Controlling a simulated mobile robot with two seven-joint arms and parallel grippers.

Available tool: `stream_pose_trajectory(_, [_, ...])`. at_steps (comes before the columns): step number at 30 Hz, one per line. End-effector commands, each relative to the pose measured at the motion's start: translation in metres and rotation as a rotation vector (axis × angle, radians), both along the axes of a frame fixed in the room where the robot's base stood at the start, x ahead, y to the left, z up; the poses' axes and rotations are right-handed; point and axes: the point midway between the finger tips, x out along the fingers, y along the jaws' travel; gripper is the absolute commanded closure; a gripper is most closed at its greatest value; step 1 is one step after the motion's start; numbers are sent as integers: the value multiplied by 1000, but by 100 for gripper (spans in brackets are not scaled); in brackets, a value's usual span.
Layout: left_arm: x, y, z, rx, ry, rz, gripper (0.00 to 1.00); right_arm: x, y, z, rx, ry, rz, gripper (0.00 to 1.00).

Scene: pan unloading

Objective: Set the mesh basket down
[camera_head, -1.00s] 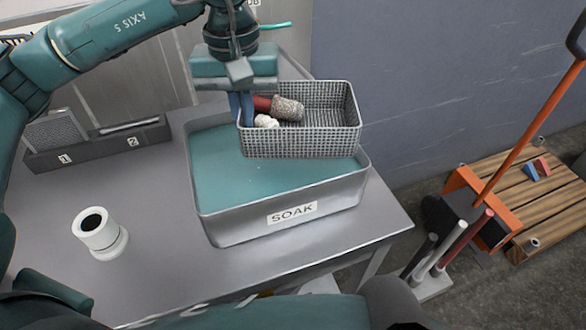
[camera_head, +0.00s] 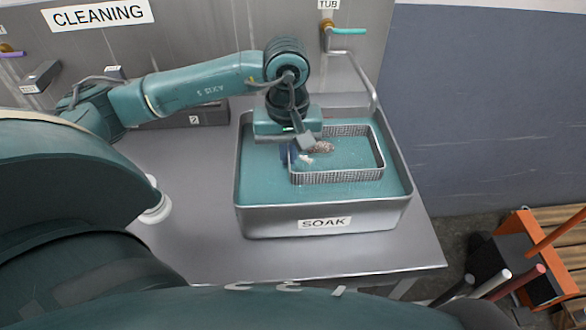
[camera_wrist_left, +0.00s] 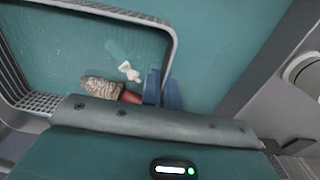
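The grey mesh basket (camera_head: 336,177) sits low in the teal liquid of the SOAK tub (camera_head: 262,222), with its rim above the surface. Inside it are a brown-grey speckled piece (camera_head: 322,147), a small white piece (camera_head: 306,159) and a red piece (camera_wrist_left: 131,97). My left gripper (camera_head: 287,156) is at the basket's left wall, its blue fingers (camera_wrist_left: 162,88) on either side of the rim in the left wrist view. It looks shut on that rim. The basket's underside is hidden by the liquid. My right gripper is not in view.
The metal tub stands on a grey table (camera_head: 200,245). A tap with a turquoise handle (camera_head: 349,31) rises behind the tub. A white cylinder (camera_head: 156,205) stands to the left, partly hidden by my arm. Tools and a wooden pallet are at the lower right.

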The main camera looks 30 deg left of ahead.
Motion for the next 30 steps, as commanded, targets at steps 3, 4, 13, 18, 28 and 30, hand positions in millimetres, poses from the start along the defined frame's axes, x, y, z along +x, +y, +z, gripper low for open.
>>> stream_pose_trajectory(3, [0, 0, -8, -1, 0, 0, 100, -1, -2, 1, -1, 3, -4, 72])
stream_pose_trajectory(4, [0, 0, -10, -1, 0, 1, 100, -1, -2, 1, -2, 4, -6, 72])
stream_pose_trajectory(13, [0, 0, -44, 0, -1, 0, 100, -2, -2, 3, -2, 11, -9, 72])
stream_pose_trajectory(18, [1, 0, -43, 0, -3, -1, 100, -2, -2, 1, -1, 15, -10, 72])
stream_pose_trajectory(28, [0, 0, -47, 1, -1, 0, 84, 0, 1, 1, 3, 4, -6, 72])
stream_pose_trajectory(30, [0, 0, -47, 1, -1, 0, 78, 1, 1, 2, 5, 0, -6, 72])
